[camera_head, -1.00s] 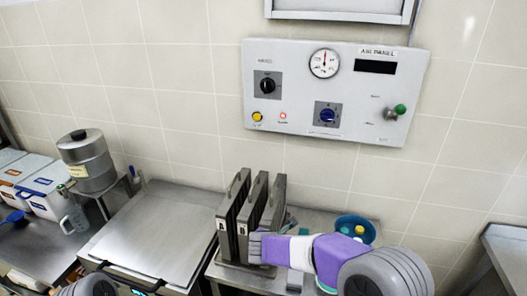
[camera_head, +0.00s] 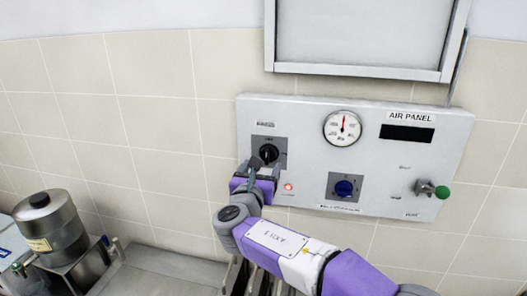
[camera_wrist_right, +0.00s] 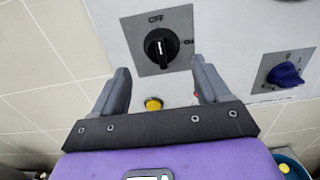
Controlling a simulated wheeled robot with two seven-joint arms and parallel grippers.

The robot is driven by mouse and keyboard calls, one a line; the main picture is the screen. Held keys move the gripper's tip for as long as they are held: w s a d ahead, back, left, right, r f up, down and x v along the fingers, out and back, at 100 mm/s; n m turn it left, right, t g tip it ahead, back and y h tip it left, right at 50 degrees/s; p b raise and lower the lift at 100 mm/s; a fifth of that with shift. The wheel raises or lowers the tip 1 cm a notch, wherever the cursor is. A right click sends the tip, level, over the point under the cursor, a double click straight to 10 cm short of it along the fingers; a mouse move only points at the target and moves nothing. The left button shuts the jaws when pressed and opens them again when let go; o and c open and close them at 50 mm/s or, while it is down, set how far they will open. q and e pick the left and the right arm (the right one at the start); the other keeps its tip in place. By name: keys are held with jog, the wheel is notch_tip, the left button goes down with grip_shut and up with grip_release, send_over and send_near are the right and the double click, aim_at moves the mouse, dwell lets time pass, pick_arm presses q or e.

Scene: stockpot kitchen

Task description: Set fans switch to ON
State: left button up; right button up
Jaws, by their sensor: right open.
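A black rotary switch (camera_head: 269,153) on a dark square plate sits at the left of the air panel. In the right wrist view the black switch (camera_wrist_right: 160,47) has OFF above it and ON to its right, and its grip stands roughly upright, toward OFF. The small label above it is too blurred to read in the head view. My right gripper (camera_head: 265,169) is open and empty just below and in front of this switch. In the right wrist view its two fingers (camera_wrist_right: 160,68) lie to either side below the knob, apart from it. My left gripper is out of view.
The air panel (camera_head: 384,180) also carries a blue knob (camera_head: 344,188), a gauge (camera_head: 342,128), a red light (camera_head: 288,187) and a green-tipped valve (camera_head: 442,191). A yellow button (camera_wrist_right: 153,104) shows between my fingers. A steel pot (camera_head: 50,226) stands at the lower left.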

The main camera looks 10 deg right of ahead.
aim_at(266, 159)
jog(key=p+x, duration=0.1)
jog(key=x, duration=0.5)
jog(key=shift+d+p, duration=0.15)
jog(key=shift+p, duration=0.15)
